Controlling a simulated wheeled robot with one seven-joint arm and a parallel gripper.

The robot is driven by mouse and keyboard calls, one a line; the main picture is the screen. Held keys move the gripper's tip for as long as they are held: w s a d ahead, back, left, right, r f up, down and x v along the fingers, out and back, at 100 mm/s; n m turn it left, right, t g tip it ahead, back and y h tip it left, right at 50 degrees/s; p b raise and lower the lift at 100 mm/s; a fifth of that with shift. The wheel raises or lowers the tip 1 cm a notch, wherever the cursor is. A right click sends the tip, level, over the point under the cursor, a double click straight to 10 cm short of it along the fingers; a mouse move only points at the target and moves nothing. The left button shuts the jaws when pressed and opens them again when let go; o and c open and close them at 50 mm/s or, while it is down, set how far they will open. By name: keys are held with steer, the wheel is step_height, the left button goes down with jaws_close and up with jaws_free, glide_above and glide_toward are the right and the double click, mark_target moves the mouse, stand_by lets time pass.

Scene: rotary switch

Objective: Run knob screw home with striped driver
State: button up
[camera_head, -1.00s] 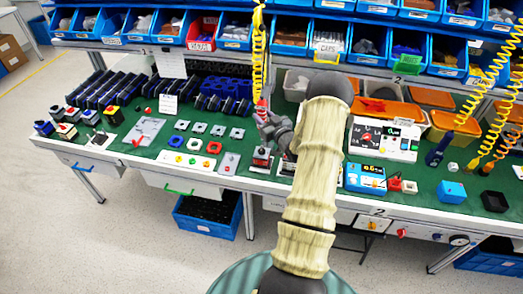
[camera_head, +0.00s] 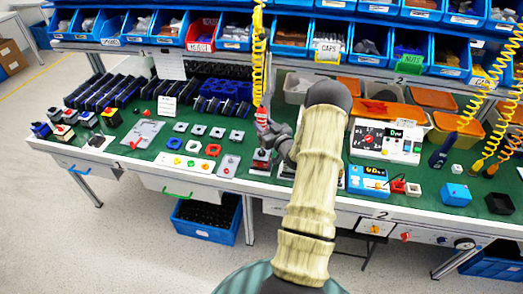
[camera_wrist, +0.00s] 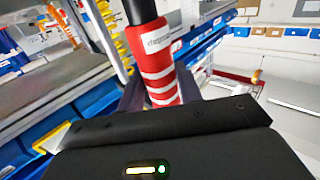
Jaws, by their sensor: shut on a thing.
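The striped driver, red with white bands, hangs on a yellow coiled cord in the head view (camera_head: 262,117). It fills the upper middle of the wrist view (camera_wrist: 152,60). My gripper (camera_head: 270,135) is shut around the driver's body. Below it on the bench is a small fixture with a red and dark switch part (camera_head: 261,158) on a pale base. The driver stands roughly upright over this fixture. The bit tip and the knob screw are too small or hidden to make out, so I cannot tell whether they touch.
A similar fixture (camera_head: 287,168) stands just right, partly behind my arm. Blue bins (camera_head: 290,35) line the shelf above.

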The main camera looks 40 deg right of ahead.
steer(key=shift+f+b, duration=0.7)
steer(key=shift+b, duration=0.25)
stand_by(4.2)
steer(key=shift+r, duration=0.15)
steer(key=shift+r+p, duration=0.85)
steer(key=shift+r, duration=1.15)
steer(key=o, duration=1)
steer(key=shift+s+a+b, duration=0.15)
steer(key=shift+s+b, duration=0.15)
steer(key=shift+s, duration=1.45)
steer(key=shift+s+a+b, duration=0.1)
steer(key=shift+s+b, duration=0.2)
steer(key=shift+s, duration=1.45)
